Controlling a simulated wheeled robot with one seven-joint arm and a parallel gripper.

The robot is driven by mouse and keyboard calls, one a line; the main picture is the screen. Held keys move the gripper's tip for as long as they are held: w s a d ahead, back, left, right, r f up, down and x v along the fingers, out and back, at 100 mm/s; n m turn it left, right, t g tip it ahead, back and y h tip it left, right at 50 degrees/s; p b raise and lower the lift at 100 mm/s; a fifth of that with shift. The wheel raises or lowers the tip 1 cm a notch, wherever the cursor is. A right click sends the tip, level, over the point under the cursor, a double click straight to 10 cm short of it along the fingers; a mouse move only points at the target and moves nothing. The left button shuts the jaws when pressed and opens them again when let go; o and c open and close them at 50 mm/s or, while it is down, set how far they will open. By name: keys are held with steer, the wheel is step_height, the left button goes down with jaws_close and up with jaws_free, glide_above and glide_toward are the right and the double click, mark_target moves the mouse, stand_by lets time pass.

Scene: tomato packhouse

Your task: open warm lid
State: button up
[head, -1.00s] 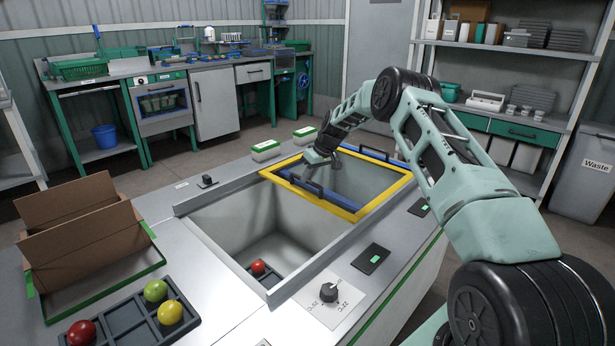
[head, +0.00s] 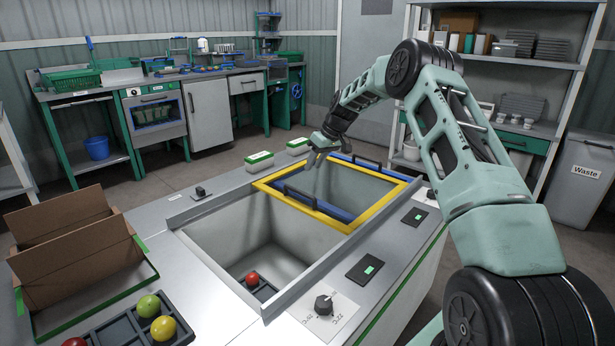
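The chest (head: 190,207) in front of me has see-through sliding lids. A yellow-framed lid (head: 385,208) lies over its far half. Blue frame bars (head: 334,221) show within the yellow frame, so a blue-framed lid appears to overlap it. A black handle (head: 300,196) is on the near bar and another handle (head: 369,162) is at the far side. I cannot tell which lid is the warm one. The near half is uncovered, with a red tomato (head: 252,278) in a dark tray inside. My gripper (head: 312,164) is above the lids' far-left part, apart from the near handle; its fingers are too small to read.
A dial (head: 324,304) and dark panels with green lights (head: 365,268) are on the chest's right rim. An open cardboard box (head: 80,262) and a tray of tomatoes (head: 120,335) are at the left. Two white-green boxes (head: 259,160) stand behind the chest.

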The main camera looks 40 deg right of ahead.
steer(key=v, duration=0.6)
steer(key=shift+r, duration=0.3)
steer(key=shift+s+d, duration=0.1)
steer(key=shift+s, duration=0.05)
steer(key=s+a+r+n+g, duration=0.1)
steer(key=s+a+r, duration=0.1)
steer(key=a, duration=1.6)
steer(key=s+a+r+n+g, duration=0.1)
steer(key=s+a, duration=0.6)
steer(key=a, duration=0.3)
steer(key=s+a+r+n+g, duration=0.1)
steer(key=s+a, duration=0.6)
steer(key=a, duration=0.3)
steer(key=s+a+f+n+g+h, duration=0.1)
steer(key=s+a+f, duration=0.15)
steer(key=s, duration=1.15)
steer(key=s+a+f+n+h, duration=0.15)
steer(key=s+a, duration=0.25)
steer(key=s, duration=1)
step_height(320, 180, up, 15)
steer(key=p, duration=1.5)
steer(key=shift+s+d, duration=0.2)
steer(key=shift+s, duration=0.25)
